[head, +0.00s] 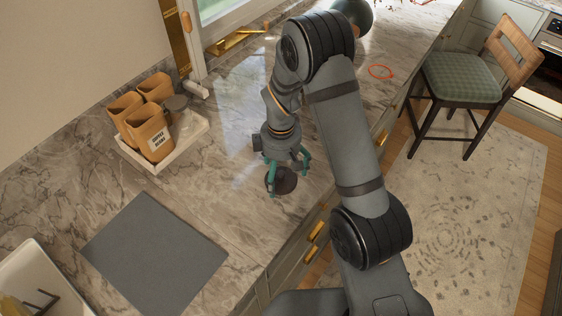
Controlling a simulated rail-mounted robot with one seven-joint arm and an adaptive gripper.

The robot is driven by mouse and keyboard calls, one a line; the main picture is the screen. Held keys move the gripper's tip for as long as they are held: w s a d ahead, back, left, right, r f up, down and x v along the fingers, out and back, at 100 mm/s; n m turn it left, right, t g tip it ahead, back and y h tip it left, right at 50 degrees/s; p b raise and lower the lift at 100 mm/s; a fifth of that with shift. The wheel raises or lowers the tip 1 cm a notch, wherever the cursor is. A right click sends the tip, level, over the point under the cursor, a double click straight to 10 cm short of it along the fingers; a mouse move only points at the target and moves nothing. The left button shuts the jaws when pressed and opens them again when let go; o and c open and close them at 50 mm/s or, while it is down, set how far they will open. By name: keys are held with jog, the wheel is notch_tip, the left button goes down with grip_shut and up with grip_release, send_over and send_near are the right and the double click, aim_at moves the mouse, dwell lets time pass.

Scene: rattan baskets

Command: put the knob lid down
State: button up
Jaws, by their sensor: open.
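A dark round lid (286,186) is at the counter's surface near its front edge, directly below my gripper. It looks flat on the stone, though its contact with the counter is hard to make out. My gripper (287,177) points down over it with its teal fingers spread, one on the left and one on the right of the lid. The fingers look open around the lid. The lid's knob is hidden under the gripper.
A pale tray (181,149) with several tan canisters (149,132) and a grey round object (177,103) stands to the left. A grey mat (155,252) lies at the lower left. A red ring (380,72) marks the counter farther back. Marble around the lid is clear.

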aim_at(281, 173)
notch_tip(281, 173, up, 12)
jog(key=shift+f+b, duration=0.2)
jog(key=shift+b, duration=0.1)
jog(key=shift+f, duration=0.1)
dwell(0.3)
notch_tip(281, 173, down, 12)
jog(key=shift+r+p, duration=0.1)
jog(key=shift+p, duration=0.3)
jog(key=shift+w+r, duration=0.15)
jog(key=shift+r, duration=0.1)
jog(key=shift+r+b, duration=0.5)
jog(key=shift+r, duration=0.9)
